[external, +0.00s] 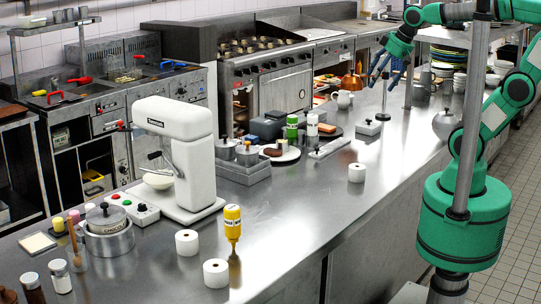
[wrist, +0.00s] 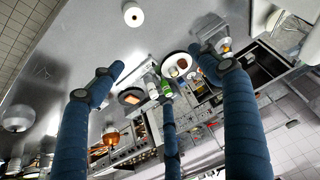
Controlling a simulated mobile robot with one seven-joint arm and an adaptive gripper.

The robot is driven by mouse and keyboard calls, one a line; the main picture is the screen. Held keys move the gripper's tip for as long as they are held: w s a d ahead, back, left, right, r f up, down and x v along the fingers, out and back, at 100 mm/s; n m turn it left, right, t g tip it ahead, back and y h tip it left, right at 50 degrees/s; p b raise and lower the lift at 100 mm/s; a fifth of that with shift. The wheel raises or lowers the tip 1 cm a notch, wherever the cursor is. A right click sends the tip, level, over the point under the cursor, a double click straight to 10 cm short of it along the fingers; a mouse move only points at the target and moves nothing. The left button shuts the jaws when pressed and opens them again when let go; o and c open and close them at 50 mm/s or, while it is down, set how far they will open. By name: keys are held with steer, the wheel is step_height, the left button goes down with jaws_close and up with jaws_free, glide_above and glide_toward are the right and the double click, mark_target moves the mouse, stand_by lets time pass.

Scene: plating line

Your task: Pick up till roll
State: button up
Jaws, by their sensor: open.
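Three white till rolls stand on the steel counter in the external view: one (external: 356,174) alone at mid-counter, one (external: 187,243) near the mixer, and one (external: 216,273) at the front beside the yellow bottle. One till roll (wrist: 133,14) shows at the top of the wrist view; I cannot tell for certain which it is. My gripper (external: 381,80) is above the far part of the counter, well apart from all the rolls. In the wrist view its blue fingers (wrist: 158,66) are spread open with nothing between them.
The steel counter (external: 290,215) has clear room around the mid-counter roll.

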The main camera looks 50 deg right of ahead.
steer(key=w+a+f+n+y+b, duration=0.1)
steer(key=w+a, duration=0.4)
steer(key=a, duration=0.4)
steer(key=w+a+n+g, duration=0.1)
steer(key=w+a+n, duration=0.1)
steer(key=w+a, duration=0.5)
steer(key=w+a+f+n+y+b, duration=0.1)
steer(key=w+a, duration=0.2)
steer(key=a, duration=0.8)
steer(key=n+g+y+b, duration=0.1)
steer(key=n+g+b, duration=0.15)
steer(key=n, duration=0.25)
glide_above(217, 265)
steer(key=s+d, duration=0.3)
steer(key=d, duration=0.1)
step_height(217, 265, down, 23)
steer(key=shift+t, duration=0.35)
steer(key=shift+a+f, duration=0.1)
steer(key=shift+f, duration=0.05)
steer(key=shift+b+x, duration=0.95)
steer(key=shift+x, duration=3.2)
